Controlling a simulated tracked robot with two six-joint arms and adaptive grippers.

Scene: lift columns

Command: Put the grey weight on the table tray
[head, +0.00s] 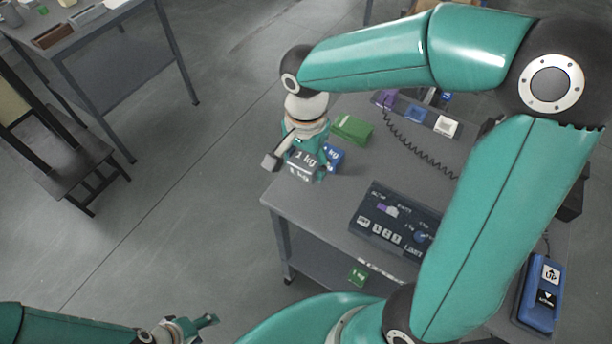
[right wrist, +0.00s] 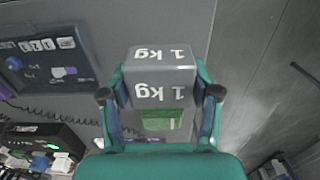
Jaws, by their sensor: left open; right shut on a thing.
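The grey weight (head: 304,164), marked 1 kg, is between the fingers of my right gripper (head: 296,158), held at the near left corner of the grey table (head: 310,205). In the right wrist view the grey weight (right wrist: 160,75) fills the gap between both fingers of that gripper (right wrist: 160,95). I cannot tell whether its underside touches the table. No surface is clearly recognisable as the table tray. My left gripper (head: 205,322) is open and empty, low in the head view, over the floor.
A blue weight (head: 334,157) stands close behind the grey one, and a green block (head: 352,128) lies beyond. A control panel (head: 392,218), a coiled cable and a blue up/down pendant (head: 541,292) are to the right. A green weight (head: 357,275) is on the lower shelf.

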